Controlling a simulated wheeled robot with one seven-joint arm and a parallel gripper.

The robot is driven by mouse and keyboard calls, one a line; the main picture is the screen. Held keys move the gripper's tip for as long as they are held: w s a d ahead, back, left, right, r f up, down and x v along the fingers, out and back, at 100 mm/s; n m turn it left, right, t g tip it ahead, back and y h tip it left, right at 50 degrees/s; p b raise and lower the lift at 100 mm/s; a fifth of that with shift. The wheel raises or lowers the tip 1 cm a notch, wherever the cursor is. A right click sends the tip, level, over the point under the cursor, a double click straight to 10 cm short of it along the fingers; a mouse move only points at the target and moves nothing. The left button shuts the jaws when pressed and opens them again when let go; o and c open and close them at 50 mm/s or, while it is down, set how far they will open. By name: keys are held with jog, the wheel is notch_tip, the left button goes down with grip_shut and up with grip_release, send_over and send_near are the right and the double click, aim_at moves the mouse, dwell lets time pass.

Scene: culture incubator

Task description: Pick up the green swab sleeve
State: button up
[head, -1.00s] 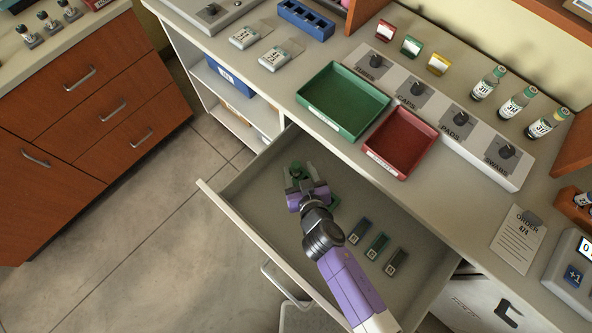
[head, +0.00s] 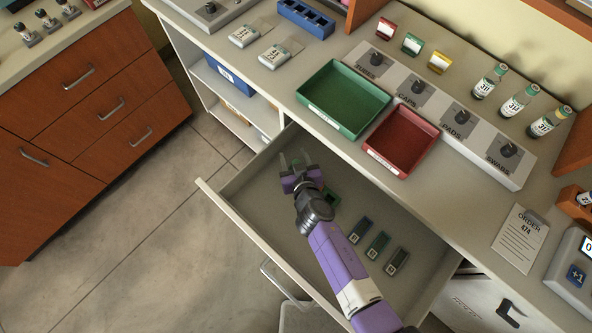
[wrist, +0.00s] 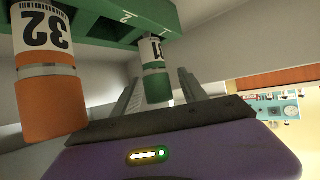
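My gripper (head: 293,159) is inside the open drawer, near its back left corner. Its two fingers are apart, and it looks open. In the wrist view, a cylinder with a white label and a green end (wrist: 157,85) lies between the fingers (wrist: 158,92), with a gap visible on each side. It looks like the green sleeve, though I cannot be sure. An orange-ended cylinder (wrist: 48,100) marked 32 is beside it, left of the fingers. Both meet a green rack (wrist: 115,22). In the head view my arm hides most of this spot.
The drawer (head: 240,218) also holds several dark slim pieces (head: 377,245). A green tray (head: 345,98) and a red tray (head: 402,140) stand on the bench above. Red, green (head: 411,44) and yellow packets and capped vials (head: 519,101) stand behind. The drawer's front left is clear.

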grip_shut()
